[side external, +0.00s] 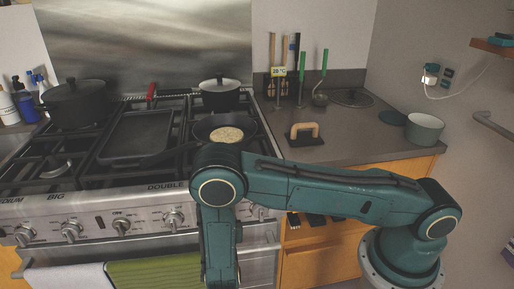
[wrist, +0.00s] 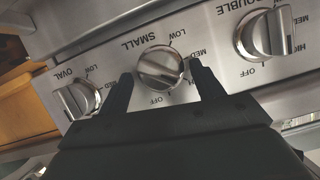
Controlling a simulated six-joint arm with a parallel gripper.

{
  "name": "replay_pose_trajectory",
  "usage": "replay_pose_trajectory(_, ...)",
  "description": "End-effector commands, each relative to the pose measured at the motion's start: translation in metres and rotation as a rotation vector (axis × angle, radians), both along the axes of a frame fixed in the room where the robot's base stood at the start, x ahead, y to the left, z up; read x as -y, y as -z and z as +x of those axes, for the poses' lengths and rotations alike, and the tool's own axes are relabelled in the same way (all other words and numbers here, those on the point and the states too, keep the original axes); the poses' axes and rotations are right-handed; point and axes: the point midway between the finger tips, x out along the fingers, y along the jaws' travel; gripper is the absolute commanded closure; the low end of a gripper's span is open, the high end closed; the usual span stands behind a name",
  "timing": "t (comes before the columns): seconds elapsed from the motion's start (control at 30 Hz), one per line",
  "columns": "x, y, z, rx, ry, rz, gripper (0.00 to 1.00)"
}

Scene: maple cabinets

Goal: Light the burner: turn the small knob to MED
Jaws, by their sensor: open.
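The small knob (wrist: 160,68) is a round silver knob under the label SMALL in the wrist view. Its dial face appears upside down there, with OFF below the knob and LOW and MED to its upper right. I cannot tell for sure which mark its grip points to. My gripper (wrist: 161,73) is open, with one black finger to the left of the knob and one to the right. Contact with the knob cannot be made out. In the side external view my arm hides the gripper and this knob.
The double knob (wrist: 264,35) is close on the right and the oval knob (wrist: 77,97) close on the left in the wrist view. A pan (side external: 209,136) with food in it sits on the stove above my arm. A green towel (side external: 155,272) hangs on the oven front.

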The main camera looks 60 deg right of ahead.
Motion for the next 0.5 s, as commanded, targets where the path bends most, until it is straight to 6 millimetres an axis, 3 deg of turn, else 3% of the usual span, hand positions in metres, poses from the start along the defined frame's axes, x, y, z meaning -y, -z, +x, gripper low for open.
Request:
replay_pose_trajectory(0.37, 0.0021, 0.0014, 0.0022, -0.001, 0.000, -0.001, 0.36)
replay_pose_trajectory(0.5, 0.0020, 0.0012, 0.0021, -0.001, 0.000, -0.001, 0.63)
